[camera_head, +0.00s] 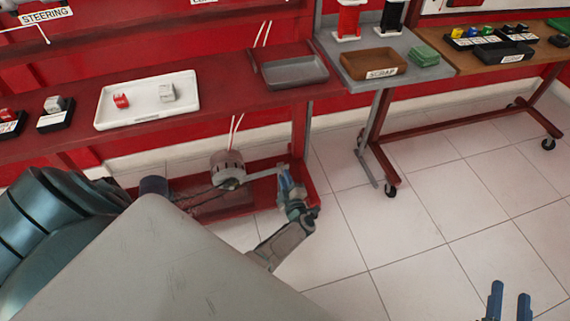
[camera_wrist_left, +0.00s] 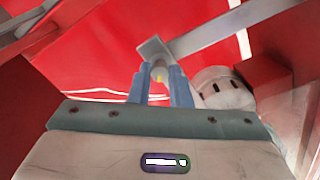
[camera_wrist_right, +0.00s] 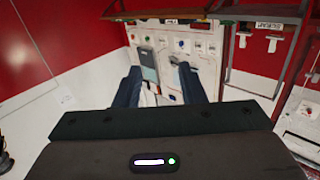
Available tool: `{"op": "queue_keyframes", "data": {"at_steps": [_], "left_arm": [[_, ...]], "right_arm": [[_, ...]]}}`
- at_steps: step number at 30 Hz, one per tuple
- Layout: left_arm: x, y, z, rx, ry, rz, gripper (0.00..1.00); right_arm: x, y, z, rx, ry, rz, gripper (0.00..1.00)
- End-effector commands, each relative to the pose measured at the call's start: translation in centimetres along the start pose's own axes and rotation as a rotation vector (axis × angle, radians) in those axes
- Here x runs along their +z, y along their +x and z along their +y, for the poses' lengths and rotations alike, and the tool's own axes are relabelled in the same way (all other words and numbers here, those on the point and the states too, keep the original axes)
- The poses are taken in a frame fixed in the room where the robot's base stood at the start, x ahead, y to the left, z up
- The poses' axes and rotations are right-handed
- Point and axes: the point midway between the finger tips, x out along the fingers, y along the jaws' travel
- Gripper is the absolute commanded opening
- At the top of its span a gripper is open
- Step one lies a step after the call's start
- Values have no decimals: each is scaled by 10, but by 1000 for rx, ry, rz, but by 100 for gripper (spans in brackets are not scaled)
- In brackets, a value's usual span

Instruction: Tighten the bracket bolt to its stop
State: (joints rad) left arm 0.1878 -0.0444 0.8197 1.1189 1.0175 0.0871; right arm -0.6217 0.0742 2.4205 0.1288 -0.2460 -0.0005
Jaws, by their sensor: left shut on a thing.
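My right gripper (camera_head: 509,301) is open and empty over the floor.
A red shelf (camera_head: 230,92) above the left gripper carries a white tray (camera_head: 148,100) and a grey tray (camera_head: 294,71). A grey table (camera_head: 345,52) holds a brown scrap tray (camera_head: 373,63).

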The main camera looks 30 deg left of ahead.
Motion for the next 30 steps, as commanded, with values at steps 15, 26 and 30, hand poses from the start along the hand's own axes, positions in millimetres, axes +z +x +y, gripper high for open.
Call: {"op": "queue_keyframes", "data": {"at_steps": [15, 26, 30], "left_arm": [[0, -1, 2, 0, 492, -4, 0], [1, -1, 1, 1, 793, -3, 0], [1, -1, 1, 1, 876, -4, 0]], "right_arm": [[108, -73, -13, -14, 88, -642, 36], [108, -80, -11, -14, 56, -742, 36], [107, -80, -10, -12, 45, -762, 36]]}}
